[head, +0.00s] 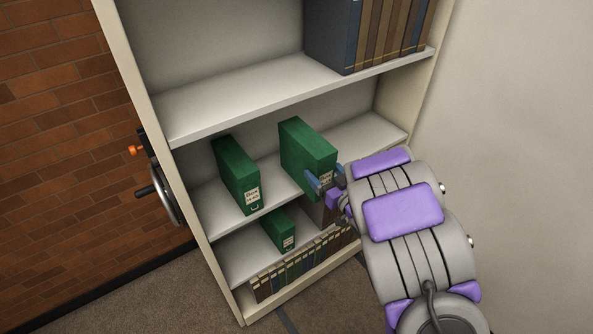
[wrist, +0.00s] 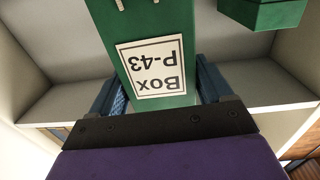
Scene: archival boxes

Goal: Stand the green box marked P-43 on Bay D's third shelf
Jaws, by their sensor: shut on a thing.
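The green box marked P-43 (wrist: 158,55) is between the blue fingers of my gripper (wrist: 158,88) in the wrist view, its white label upside down there. In the head view this green box (head: 303,147) is upright at the middle-level shelf (head: 358,138), right of another green box. My gripper (head: 322,184) is shut on its labelled front face end from the right. Its lower front is partly hidden by the gripper, and I cannot tell whether its base touches the shelf.
Another green box (head: 236,174) stands to the left on that shelf. A smaller green box (head: 278,230) and a row of books (head: 290,272) are below. Large dark blue and brown volumes (head: 375,35) fill the upper shelf's right. A handwheel (head: 167,195) projects at the left side.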

